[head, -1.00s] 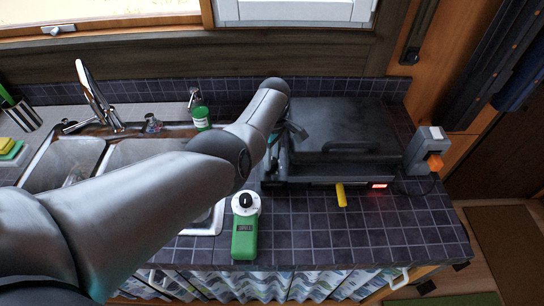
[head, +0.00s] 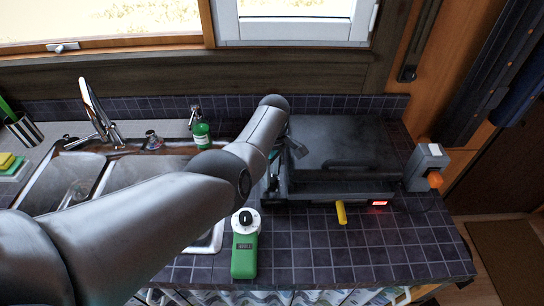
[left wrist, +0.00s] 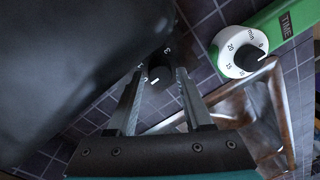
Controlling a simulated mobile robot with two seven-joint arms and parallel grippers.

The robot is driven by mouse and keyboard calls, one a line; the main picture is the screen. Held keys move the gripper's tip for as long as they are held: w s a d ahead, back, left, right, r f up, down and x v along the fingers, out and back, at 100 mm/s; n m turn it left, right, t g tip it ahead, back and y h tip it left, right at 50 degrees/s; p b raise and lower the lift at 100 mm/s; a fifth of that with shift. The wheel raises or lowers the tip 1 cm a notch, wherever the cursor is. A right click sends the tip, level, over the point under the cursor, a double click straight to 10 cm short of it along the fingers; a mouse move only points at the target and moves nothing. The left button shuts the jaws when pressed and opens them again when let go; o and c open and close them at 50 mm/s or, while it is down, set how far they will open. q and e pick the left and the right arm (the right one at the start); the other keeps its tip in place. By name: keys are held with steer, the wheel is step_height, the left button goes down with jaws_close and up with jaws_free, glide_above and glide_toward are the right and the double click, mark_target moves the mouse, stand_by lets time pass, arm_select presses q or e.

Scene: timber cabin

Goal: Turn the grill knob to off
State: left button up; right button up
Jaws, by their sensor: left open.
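The grill (head: 345,150) is a dark, closed appliance on the tiled counter, with a red light (head: 376,203) lit on its front. Its small black knob (left wrist: 160,68) with white marks shows in the left wrist view, beside the grill's dark body. My left gripper (head: 275,168) is at the left side of the grill, largely behind my own arm in the head view. In the left wrist view its two fingers are open, with the knob between their tips; I cannot tell whether they touch it. The knob is hidden in the head view. My right gripper is not in view.
A green timer (head: 245,250) with a white dial stands in front of the grill's left end. A yellow piece (head: 341,212) sits at the grill's front. A sink, a tap (head: 98,115) and a green soap bottle (head: 201,130) are on the left. The front right counter is clear.

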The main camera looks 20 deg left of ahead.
arm_select(q)
step_height(320, 180, up, 8)
steer(key=p, duration=0.2)
steer(key=shift+w+f+p, duration=0.15)
steer(key=shift+p, duration=0.15)
step_height(320, 180, up, 6)
glide_above(272, 177)
steer(key=shift+w+r, duration=0.25)
steer(key=shift+r, duration=0.35)
steer(key=shift+f, duration=0.1)
